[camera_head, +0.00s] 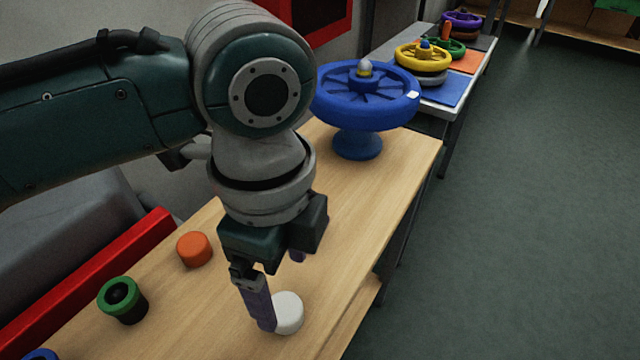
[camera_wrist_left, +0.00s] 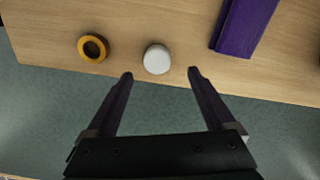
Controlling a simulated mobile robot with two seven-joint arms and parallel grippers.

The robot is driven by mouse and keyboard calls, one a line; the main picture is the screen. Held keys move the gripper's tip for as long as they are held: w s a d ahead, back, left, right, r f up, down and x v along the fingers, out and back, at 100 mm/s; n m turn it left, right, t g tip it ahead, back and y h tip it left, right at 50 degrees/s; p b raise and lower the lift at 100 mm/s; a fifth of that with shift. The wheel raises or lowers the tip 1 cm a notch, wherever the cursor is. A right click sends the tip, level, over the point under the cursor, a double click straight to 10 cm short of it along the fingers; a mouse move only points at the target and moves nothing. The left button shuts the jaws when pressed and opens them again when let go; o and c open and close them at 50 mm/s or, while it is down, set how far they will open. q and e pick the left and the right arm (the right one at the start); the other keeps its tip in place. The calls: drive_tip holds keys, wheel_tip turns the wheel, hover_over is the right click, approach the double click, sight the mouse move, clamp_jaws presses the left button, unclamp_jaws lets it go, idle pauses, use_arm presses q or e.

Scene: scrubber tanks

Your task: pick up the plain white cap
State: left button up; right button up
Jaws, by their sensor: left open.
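The plain white cap (camera_head: 290,314) sits on the wooden table, close to its right edge. In the left wrist view the round white cap (camera_wrist_left: 157,59) lies just beyond my fingertips, between their lines. My left gripper (camera_head: 281,291) points down at the table, with one purple finger partly in front of the cap in the head view. In the left wrist view the left gripper (camera_wrist_left: 160,75) is open, with nothing between its fingers. Whether a finger touches the cap I cannot tell. My right gripper is not in view.
An orange cap (camera_head: 194,249) and a green ring-shaped piece (camera_head: 123,300) stand left on the table (camera_head: 225,300). A blue handwheel (camera_head: 362,95) stands at its far end. The left wrist view shows a yellow-orange ring (camera_wrist_left: 93,48) and a purple block (camera_wrist_left: 243,25) flanking the cap.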

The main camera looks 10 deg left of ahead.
sight(283, 308)
use_arm(q)
drive_tip(key=f, duration=0.2)
drive_tip(key=f+b, duration=0.1)
drive_tip(key=f, duration=0.3)
drive_tip(key=shift+s+a+b, duration=0.15)
drive_tip(key=shift+s+b, duration=0.1)
drive_tip(key=shift+b, duration=0.15)
drive_tip(key=shift+c, duration=0.4)
clamp_jaws()
